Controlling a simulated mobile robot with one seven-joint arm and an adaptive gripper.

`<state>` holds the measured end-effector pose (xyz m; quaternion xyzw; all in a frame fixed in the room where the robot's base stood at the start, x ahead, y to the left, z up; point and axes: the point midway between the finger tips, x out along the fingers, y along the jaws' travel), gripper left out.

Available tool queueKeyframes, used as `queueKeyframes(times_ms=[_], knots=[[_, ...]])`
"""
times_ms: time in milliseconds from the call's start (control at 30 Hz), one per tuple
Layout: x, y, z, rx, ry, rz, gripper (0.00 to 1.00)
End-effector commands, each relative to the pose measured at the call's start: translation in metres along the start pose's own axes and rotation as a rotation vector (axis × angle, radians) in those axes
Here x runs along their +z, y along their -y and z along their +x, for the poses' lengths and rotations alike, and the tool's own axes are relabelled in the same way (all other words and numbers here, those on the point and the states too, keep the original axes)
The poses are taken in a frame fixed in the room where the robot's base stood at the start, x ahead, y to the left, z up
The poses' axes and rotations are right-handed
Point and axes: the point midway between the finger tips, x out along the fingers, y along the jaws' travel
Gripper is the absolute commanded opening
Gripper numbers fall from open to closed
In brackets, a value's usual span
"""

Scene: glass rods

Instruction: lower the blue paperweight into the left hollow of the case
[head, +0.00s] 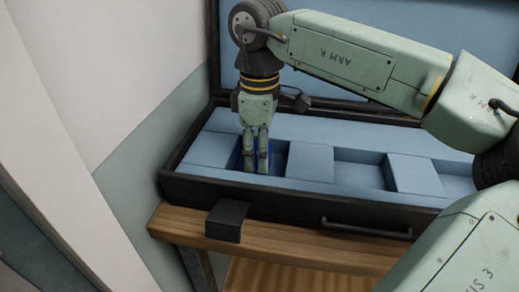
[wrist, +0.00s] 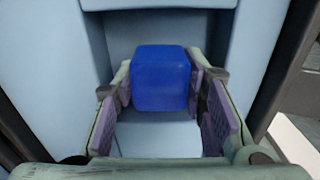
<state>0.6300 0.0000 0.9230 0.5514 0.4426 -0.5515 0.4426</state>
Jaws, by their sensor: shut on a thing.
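The blue paperweight (wrist: 160,78) is a rounded deep-blue block between the purple-padded fingers of my gripper (wrist: 162,95) in the wrist view. In the head view my gripper (head: 257,160) points down into the left hollow (head: 279,160) of the open case (head: 240,192). The fingers hide most of the paperweight, and only slivers of blue (head: 262,162) show. The pale blue hollow surrounds the block in the wrist view. I cannot tell whether the block touches the hollow's floor.
The middle hollow (head: 357,170) and a right hollow (head: 457,185) look empty. The raised lid (head: 350,75) stands behind the case. A wall (head: 150,150) is close on the left. The case rests on a wooden table (head: 290,248), with a dark block (head: 227,220) at its front edge.

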Motion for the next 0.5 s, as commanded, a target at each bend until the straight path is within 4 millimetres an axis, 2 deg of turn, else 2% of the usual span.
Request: queueKeyframes(times_ms=[500], knots=[[0.0,0.0,0.0083,0.0,0.0,0.0,0.01]])
